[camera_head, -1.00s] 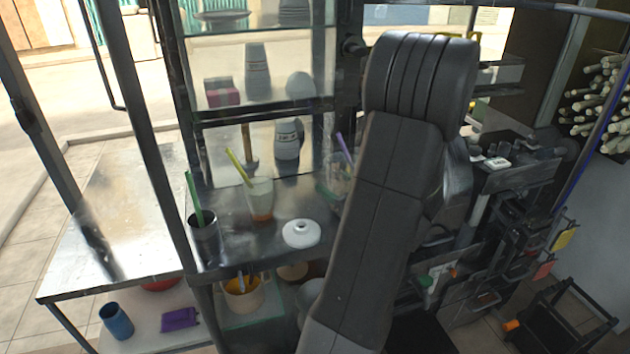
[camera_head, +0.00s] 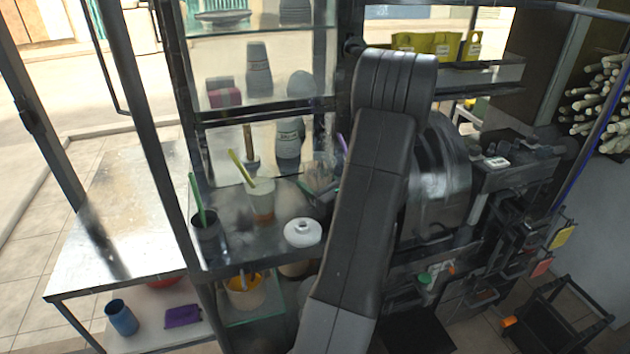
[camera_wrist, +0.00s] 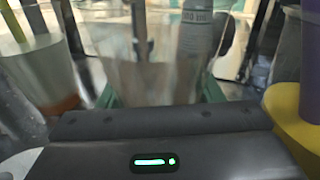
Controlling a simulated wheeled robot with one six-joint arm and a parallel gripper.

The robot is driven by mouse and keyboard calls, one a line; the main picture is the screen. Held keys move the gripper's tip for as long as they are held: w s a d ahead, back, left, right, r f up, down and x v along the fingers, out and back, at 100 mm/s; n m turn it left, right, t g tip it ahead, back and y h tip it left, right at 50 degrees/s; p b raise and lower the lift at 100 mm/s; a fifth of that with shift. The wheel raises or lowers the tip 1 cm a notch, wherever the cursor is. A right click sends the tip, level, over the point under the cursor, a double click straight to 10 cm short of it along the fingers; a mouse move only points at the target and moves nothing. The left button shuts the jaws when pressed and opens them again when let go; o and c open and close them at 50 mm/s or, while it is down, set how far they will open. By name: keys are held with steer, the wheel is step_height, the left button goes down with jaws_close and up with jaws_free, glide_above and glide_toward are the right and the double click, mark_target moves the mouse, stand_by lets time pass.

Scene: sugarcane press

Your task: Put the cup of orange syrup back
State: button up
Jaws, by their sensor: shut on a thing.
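My gripper (camera_wrist: 160,93), with green fingers, is shut on a clear, see-through cup (camera_wrist: 150,75) in the middle of the wrist view. Its contents are too blurred to tell. In the head view this cup (camera_head: 318,177) shows faintly above the metal counter, partly hidden by my arm. Another clear cup (camera_head: 262,203), with orange at the bottom and a yellow straw, stands on the counter to its left. That orange-bottomed cup also shows at the left of the wrist view (camera_wrist: 42,75), beside my gripper and apart from it.
A white lid-like piece (camera_head: 302,232) lies on the counter's front. A dark cup (camera_head: 207,238) with a green straw stands at the left. A purple straw (camera_head: 342,145) shows beside my arm. Grey bottles (camera_head: 290,138) stand behind. The left metal table (camera_head: 120,215) is mostly bare.

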steer(key=shift+f, duration=0.1)
steer(key=shift+f, duration=0.15)
steer(key=o, duration=1)
steer(key=shift+r, duration=0.3)
steer(key=b+v, duration=0.2)
steer(key=v, duration=1)
